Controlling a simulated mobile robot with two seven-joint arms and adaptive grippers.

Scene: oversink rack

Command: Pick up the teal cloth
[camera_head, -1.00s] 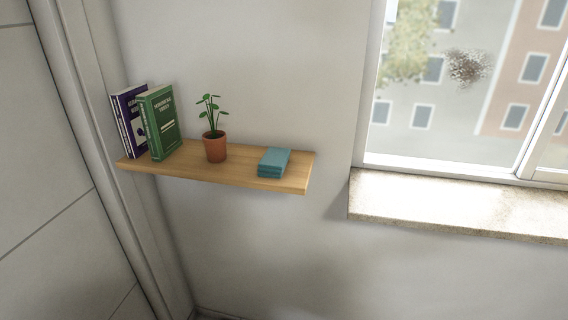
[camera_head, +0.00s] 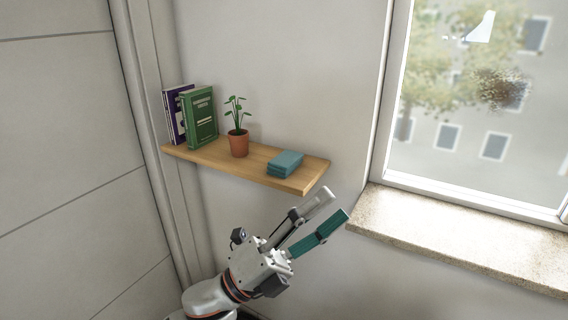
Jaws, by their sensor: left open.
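The teal cloth (camera_head: 285,163) is a folded, flat stack near the right end of the wooden wall shelf (camera_head: 258,170). My left gripper (camera_head: 336,203) is below and in front of the shelf's right end, pointing up and to the right. Its two fingers are apart, one grey and one with a dark teal face. It is not touching the cloth. My right gripper is not in view.
A potted plant (camera_head: 238,143) in a terracotta pot stands on the shelf left of the cloth. A green book (camera_head: 200,118) and a purple book (camera_head: 174,114) stand at the left end. A stone window sill (camera_head: 470,235) lies to the right.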

